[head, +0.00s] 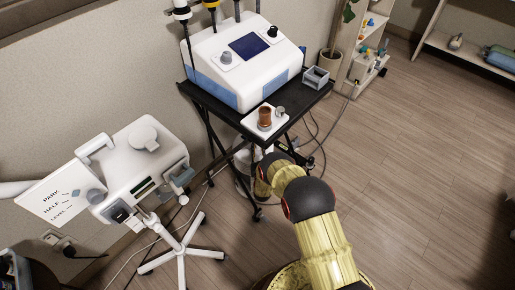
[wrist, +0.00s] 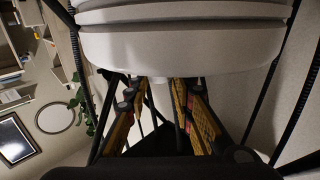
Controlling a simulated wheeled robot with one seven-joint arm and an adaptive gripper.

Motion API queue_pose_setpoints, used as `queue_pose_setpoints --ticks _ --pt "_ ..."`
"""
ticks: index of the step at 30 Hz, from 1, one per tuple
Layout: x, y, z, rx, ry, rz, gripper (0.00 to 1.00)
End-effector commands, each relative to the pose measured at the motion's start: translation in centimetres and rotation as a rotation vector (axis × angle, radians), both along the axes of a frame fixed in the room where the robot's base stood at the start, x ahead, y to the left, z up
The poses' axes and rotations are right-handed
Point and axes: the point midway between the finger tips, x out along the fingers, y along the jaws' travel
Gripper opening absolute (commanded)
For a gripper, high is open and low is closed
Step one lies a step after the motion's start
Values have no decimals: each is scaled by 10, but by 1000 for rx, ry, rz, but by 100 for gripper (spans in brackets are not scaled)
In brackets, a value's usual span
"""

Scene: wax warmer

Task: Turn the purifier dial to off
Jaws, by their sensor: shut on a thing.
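In the wrist view a large white rounded body (wrist: 185,45), which looks like the purifier, fills the top. My gripper (wrist: 161,86) is just below its edge. The fingers stand on either side of a small pale piece (wrist: 160,96) under the body and are shut on it; it looks like the dial, but its marks and setting cannot be read. In the head view my gripper is hidden beyond my gold arm. A white object (head: 243,160), partly hidden under the cart, may be the same purifier.
A black cart (head: 318,92) carries a white device (head: 205,75) with a screen and knobs, a white tray with a brown jar (head: 265,118), and a grey holder (head: 316,77). A white wheeled stand (head: 178,238) is at left. Cables lie near the cart. The floor at right is clear.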

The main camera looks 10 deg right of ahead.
Motion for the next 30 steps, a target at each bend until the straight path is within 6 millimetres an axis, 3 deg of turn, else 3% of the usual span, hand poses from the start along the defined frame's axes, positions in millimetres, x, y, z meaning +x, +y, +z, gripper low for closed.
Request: queue_pose_setpoints --ticks 9,20,21,30 --pt "1 -5 1 1 -2 142 0" --pt "0 -4 1 1 -2 157 0" --pt "0 -4 1 1 -2 157 25" --pt "0 -4 1 1 -1 157 42"
